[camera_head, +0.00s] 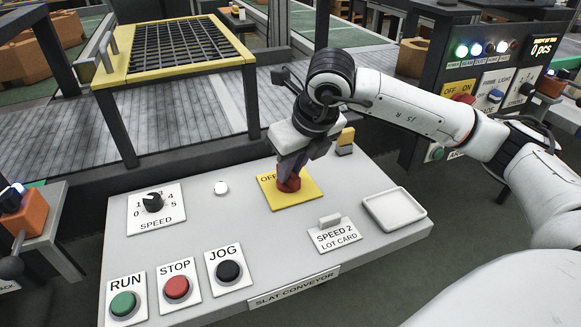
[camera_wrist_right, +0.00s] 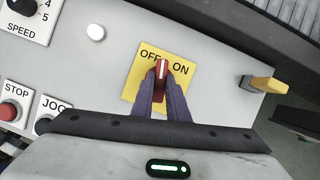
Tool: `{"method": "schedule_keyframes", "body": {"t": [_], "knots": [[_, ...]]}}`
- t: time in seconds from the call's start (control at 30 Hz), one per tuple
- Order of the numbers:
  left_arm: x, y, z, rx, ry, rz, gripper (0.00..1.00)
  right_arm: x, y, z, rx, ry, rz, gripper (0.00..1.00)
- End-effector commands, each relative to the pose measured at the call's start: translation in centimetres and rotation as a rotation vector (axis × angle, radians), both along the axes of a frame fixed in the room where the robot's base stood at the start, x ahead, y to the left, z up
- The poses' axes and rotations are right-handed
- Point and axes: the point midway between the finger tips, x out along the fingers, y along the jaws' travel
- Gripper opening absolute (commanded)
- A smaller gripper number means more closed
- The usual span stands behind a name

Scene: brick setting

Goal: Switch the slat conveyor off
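The slat conveyor panel (camera_head: 185,248) is a light grey slanted board labelled SLAT CONVEYOR. On it is a yellow OFF/ON plate (camera_head: 307,192) with a red rotary knob (camera_head: 290,186). The plate (camera_wrist_right: 135,85) and knob (camera_wrist_right: 160,86) also show in the right wrist view. The knob's white mark points up that picture, between the OFF and ON words, closer to OFF. My right gripper (camera_head: 288,178) reaches down onto the knob. In the wrist view its two dark fingers (camera_wrist_right: 161,92) lie on either side of the knob, closed against it. My left gripper is out of view.
A SPEED dial (camera_head: 152,202), green RUN (camera_head: 123,304), red STOP (camera_head: 177,287) and black JOG (camera_head: 228,271) buttons share the panel. A yellow-topped block (camera_head: 346,138) stands behind.

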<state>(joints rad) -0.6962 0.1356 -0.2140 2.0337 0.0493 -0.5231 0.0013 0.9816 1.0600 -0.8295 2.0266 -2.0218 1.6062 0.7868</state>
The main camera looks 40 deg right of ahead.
Motion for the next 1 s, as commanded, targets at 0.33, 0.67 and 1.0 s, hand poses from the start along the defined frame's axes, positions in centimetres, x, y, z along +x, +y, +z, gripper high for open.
{"method": "schedule_keyframes", "body": {"t": [0.33,0.67,1.0], "knots": [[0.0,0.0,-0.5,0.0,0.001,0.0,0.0,0.0,-0.1,-0.1,0.001,-0.001,0.035,0.0],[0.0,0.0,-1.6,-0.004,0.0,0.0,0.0,0.0,-0.3,-0.2,0.0,-0.001,0.234,0.0],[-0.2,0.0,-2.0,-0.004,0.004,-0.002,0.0,0.1,-0.4,0.0,0.001,0.0,0.456,0.0]]}}
